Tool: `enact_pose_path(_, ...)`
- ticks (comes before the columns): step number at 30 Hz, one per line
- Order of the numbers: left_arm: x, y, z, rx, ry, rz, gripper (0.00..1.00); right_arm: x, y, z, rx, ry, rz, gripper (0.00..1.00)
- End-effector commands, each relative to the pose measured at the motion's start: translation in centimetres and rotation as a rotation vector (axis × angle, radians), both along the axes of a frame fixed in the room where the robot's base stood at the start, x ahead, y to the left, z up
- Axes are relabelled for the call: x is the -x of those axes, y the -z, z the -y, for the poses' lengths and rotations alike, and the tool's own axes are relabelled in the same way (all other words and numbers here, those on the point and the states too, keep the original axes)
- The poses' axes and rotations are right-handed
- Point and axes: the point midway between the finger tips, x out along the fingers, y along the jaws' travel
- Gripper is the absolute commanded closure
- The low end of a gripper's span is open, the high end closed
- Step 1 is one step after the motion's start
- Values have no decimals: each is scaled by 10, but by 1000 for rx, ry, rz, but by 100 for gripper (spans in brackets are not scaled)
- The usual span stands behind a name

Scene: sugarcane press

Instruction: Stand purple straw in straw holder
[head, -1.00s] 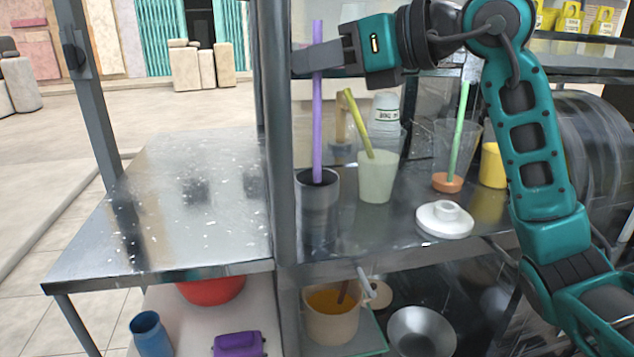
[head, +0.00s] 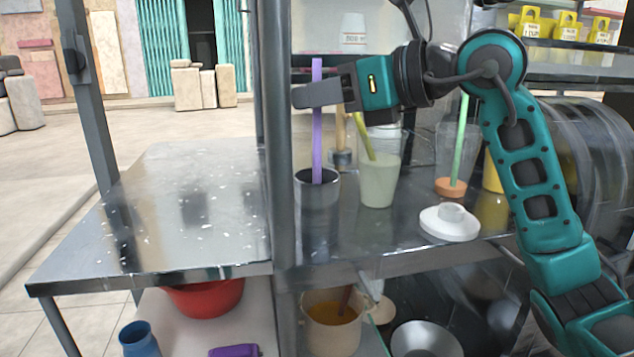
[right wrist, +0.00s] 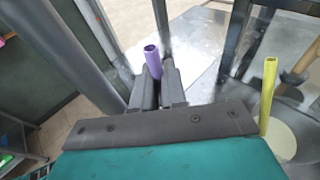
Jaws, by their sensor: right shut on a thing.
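The purple straw (head: 317,130) stands nearly upright, its lower end inside the dark metal straw holder (head: 318,215) on the counter. The rim and wall hide its bottom, so I cannot tell whether it touches the floor of the holder. My right gripper (head: 312,94) is shut on the straw near its top, above the holder. In the right wrist view the straw's open top (right wrist: 152,58) sticks up between the two dark fingers (right wrist: 154,88). My left gripper is not in view.
A cup of pale juice with a yellow-green straw (head: 378,180) stands just right of the holder. A green straw (head: 459,140) and a white lid (head: 449,222) are further right. A grey post (head: 279,150) rises close left. The left counter (head: 180,215) is clear.

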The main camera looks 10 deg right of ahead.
Motion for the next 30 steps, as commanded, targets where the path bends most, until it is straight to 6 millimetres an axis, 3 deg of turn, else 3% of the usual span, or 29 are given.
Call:
enact_pose_path(12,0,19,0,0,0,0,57,0,22,0,0,0,0,100)
enact_pose_path(21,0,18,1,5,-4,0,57,0,23,0,0,0,0,100)
enact_pose_path(22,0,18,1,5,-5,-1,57,0,23,0,0,0,0,86)
enact_pose_path(30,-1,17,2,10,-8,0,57,0,23,0,0,0,0,60)
